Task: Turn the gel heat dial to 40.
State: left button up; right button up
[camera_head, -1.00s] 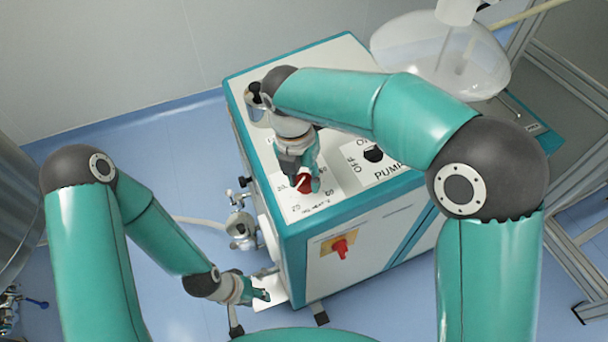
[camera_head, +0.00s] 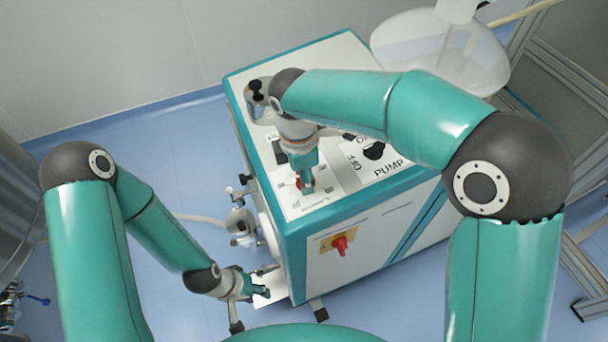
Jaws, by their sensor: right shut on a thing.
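The gel heat dial (camera_head: 299,183) is a small red knob on a white label plate on top of the teal and white machine (camera_head: 335,70). My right gripper (camera_head: 305,188) points down over it and is shut on it. The fingers hide most of the dial, and I cannot read where its pointer stands. My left gripper (camera_head: 262,290) is low at the machine's front left corner, beside a white plate, away from the dial. Its fingers are too small to tell open from shut.
A black pump switch (camera_head: 375,151) marked OFF and PUMP sits right of the dial. A red rotary switch (camera_head: 341,245) on a yellow plate is on the front face. A clear glass vessel (camera_head: 440,55) stands behind. Metal fittings (camera_head: 241,222) project from the left side.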

aim_at(298, 182)
jog(key=m+b, duration=0.1)
jog(key=m, duration=0.5)
jog(key=shift+a+t, duration=0.1)
jog(key=shift+t, duration=0.3)
jog(key=m+b, duration=0.1)
jog(key=m, duration=0.3)
jog(key=shift+m+b, duration=0.65)
jog(key=shift+m, duration=0.95)
jog(key=o, duration=1.1)
jog(key=shift+o, duration=0.2)
jog(key=shift+r, duration=0.15)
notch_tip(298, 182, up, 12)
jog(key=s+a, duration=0.1)
jog(key=shift+s+f, duration=0.2)
jog(key=shift+f, duration=0.05)
